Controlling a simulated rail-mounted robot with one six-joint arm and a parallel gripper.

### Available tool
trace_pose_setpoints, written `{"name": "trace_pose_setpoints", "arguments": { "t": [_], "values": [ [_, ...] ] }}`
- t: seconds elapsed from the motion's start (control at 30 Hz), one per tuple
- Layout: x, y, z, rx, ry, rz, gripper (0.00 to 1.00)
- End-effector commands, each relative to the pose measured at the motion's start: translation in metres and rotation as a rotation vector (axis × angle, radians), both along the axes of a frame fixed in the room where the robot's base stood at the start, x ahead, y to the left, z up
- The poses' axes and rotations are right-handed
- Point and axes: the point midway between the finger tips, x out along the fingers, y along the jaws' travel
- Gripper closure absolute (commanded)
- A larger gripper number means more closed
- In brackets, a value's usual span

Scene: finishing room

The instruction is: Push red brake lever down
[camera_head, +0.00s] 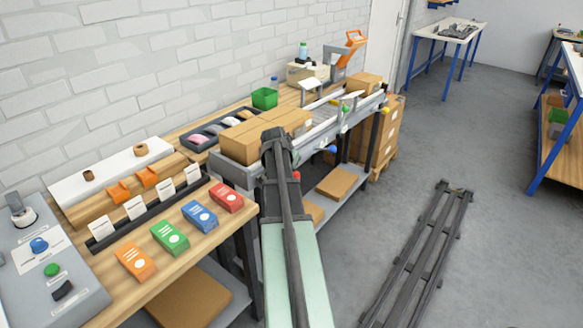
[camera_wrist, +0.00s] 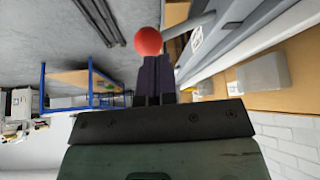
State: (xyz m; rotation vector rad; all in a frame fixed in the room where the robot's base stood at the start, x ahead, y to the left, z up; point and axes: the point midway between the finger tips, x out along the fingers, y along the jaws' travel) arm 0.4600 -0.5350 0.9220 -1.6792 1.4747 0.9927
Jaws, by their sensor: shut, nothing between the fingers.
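The red brake lever's round knob (camera_wrist: 148,40) shows in the wrist view just beyond my fingertips, on a grey rod (camera_wrist: 190,27) that runs up and right to the conveyor side. In the head view the red knob (camera_head: 297,175) peeks out just right of my arm, below the conveyor's edge; the rest of the lever is hidden. My gripper (camera_wrist: 157,62) is shut and empty, its fingers together and pointing toward the knob. I cannot tell if they touch it.
The conveyor (camera_head: 325,127) carries cardboard boxes (camera_head: 262,133). A workbench (camera_head: 180,225) with coloured packets is at left. A dark rail (camera_head: 420,250) lies on the floor at right.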

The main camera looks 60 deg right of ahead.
Motion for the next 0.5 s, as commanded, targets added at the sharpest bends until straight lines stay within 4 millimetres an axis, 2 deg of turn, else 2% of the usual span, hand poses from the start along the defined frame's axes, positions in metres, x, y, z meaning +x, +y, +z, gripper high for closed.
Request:
{"name": "trace_pose_setpoints", "arguments": {
  "t": [0.03,0.3,0.4,0.5],
  "values": [
    [0.004,0.004,0.02,0.0,0.0,0.002,1.0],
    [-0.005,0.036,0.081,-0.001,-0.001,0.001,1.0],
    [-0.008,0.045,0.096,-0.002,0.0,0.002,1.0],
    [-0.009,0.051,0.102,-0.002,0.001,0.002,1.0]
  ]
}}
